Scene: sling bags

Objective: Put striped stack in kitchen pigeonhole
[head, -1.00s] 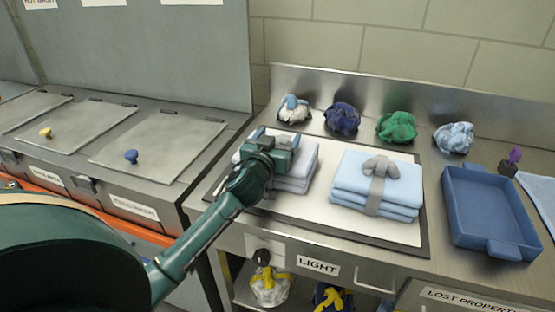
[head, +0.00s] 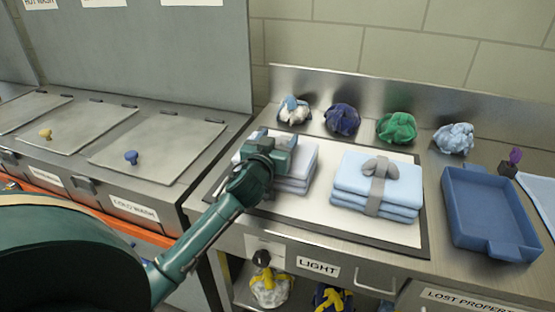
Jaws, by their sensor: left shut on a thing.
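A folded stack (head: 299,166) of pale grey-lilac cloth sits on the left part of the light mat on the steel counter. Blue shows on its top, but my gripper hides much of it and I cannot make out stripes. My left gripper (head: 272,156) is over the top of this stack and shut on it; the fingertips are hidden. A light blue folded stack (head: 376,185) with a grey band and knot lies to its right, apart from it. The kitchen pigeonhole cannot be made out. My right gripper is not in view.
Several crumpled cloths, one of them green (head: 396,128), lie along the counter's back. A blue tray (head: 462,178) stands at the right. Tied bags (head: 270,290) sit on a shelf below the "LIGHT" label (head: 318,266).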

